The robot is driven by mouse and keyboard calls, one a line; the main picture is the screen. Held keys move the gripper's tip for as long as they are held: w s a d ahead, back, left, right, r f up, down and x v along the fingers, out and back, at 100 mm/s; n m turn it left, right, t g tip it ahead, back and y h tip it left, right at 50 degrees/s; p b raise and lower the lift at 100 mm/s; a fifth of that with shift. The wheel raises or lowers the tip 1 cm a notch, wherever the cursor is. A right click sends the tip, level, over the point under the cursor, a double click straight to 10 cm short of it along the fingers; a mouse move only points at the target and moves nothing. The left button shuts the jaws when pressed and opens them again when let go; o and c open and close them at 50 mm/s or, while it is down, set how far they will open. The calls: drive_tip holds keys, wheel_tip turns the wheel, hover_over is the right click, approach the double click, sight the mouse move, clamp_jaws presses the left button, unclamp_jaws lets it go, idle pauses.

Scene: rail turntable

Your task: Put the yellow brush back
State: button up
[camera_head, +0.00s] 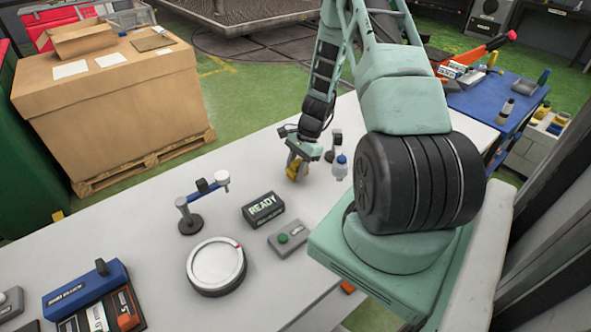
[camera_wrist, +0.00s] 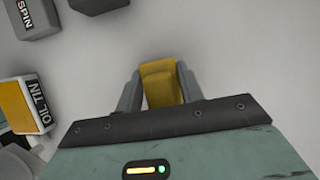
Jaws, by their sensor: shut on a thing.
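The yellow brush (camera_head: 296,171) is at my gripper (camera_head: 299,158) over the white table, left of a small white bottle. In the wrist view my gripper (camera_wrist: 158,90) is shut on the yellow brush (camera_wrist: 160,83), with a grey finger on each side of it. The brush's far end is out of clear sight, and I cannot tell whether it touches the table. No holder for the brush can be made out for certain.
On the white table (camera_head: 130,222) stand a READY sign (camera_head: 263,209), a round turntable (camera_head: 215,265), a green-button box (camera_head: 288,238), a post with a blue arm (camera_head: 190,220) and the bottle (camera_head: 341,168). An oil tin (camera_wrist: 25,103) and SPIN box (camera_wrist: 33,17) are left in the wrist view.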

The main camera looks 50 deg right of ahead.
drive_tip(key=shift+f, duration=0.7)
drive_tip(key=shift+f, duration=0.15)
drive_tip(key=o, duration=1.2)
